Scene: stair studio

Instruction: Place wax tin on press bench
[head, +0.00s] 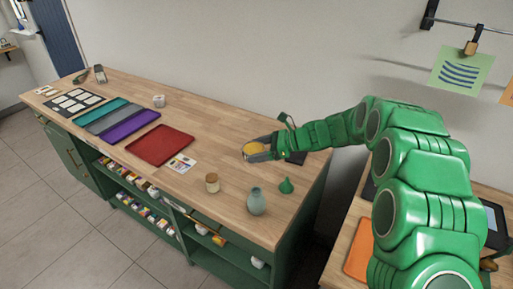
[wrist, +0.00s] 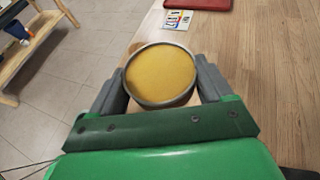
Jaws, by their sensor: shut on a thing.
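The wax tin (head: 254,148) is a round, shallow metal tin with a yellow top. It sits between the grey fingers of my gripper (head: 260,152), which is shut on it. In the wrist view the tin (wrist: 160,72) shows face up between both fingers (wrist: 160,88). In the head view the tin overlaps the right half of a long wooden-topped bench (head: 225,133) with green sides. I cannot tell if it touches the top. A second wooden surface (head: 349,236) stands at the right, partly hidden by my arm. I cannot tell which is the press bench.
A red mat (head: 160,145) and card (head: 181,163) lie left. An orange item (head: 358,258) lies on the right surface. A gap separates the two surfaces.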

